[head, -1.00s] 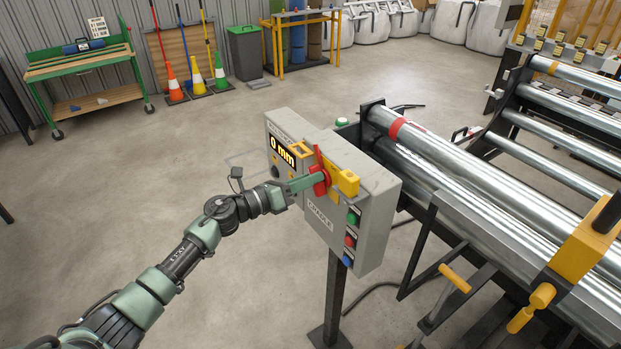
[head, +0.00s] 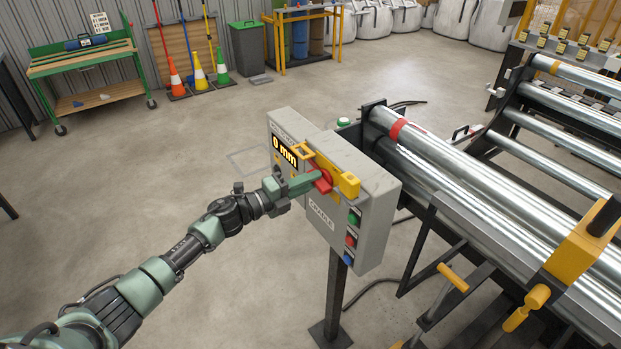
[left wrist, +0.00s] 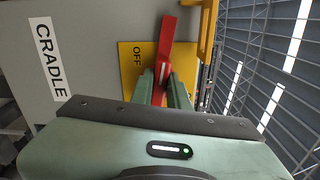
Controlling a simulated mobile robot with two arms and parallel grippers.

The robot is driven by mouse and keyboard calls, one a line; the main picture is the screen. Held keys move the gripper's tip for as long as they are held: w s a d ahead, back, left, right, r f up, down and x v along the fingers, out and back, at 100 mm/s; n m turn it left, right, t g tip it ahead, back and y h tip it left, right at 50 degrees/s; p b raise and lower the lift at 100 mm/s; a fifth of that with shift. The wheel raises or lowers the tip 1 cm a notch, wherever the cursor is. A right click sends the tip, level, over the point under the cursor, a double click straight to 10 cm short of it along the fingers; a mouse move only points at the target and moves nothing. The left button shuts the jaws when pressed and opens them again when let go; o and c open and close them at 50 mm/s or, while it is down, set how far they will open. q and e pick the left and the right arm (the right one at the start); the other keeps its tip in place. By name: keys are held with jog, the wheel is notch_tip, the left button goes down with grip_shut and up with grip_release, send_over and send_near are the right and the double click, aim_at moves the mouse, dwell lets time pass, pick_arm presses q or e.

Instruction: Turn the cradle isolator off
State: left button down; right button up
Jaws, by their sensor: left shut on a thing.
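The cradle isolator is a red rotary handle (head: 325,181) on a yellow plate (head: 348,186), on the face of the grey control box (head: 375,205) labelled CRADLE. My left gripper (head: 309,183) is shut on the red handle from the left side of the box. In the left wrist view, the red handle (left wrist: 168,38) runs between my fingers (left wrist: 161,88), lying crosswise to the upright of the panel. The word OFF shows on the yellow plate (left wrist: 130,80) beside the handle. The part of the handle between the fingers is partly hidden. My right gripper is not in view.
Green, red and blue buttons (head: 351,240) sit low on the box's right. A 0 mm display (head: 285,153) is on its left. The roller cradle (head: 470,190) stands close on the right. The floor to the left is open.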

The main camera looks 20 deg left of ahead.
pick_arm(q)
jog(key=shift+f+n, duration=0.1)
jog(key=shift+n, duration=0.7)
jog(key=c, duration=1.4)
grip_release()
jog(key=shift+o, duration=0.2)
jog(key=shift+a, duration=0.1)
jog(key=b+v, duration=0.1)
jog(key=v, duration=0.6)
jog(key=shift+s+a+b, duration=0.2)
jog(key=shift+s+b, duration=0.15)
jog(key=shift+b, duration=0.05)
jog(key=shift+f, duration=0.1)
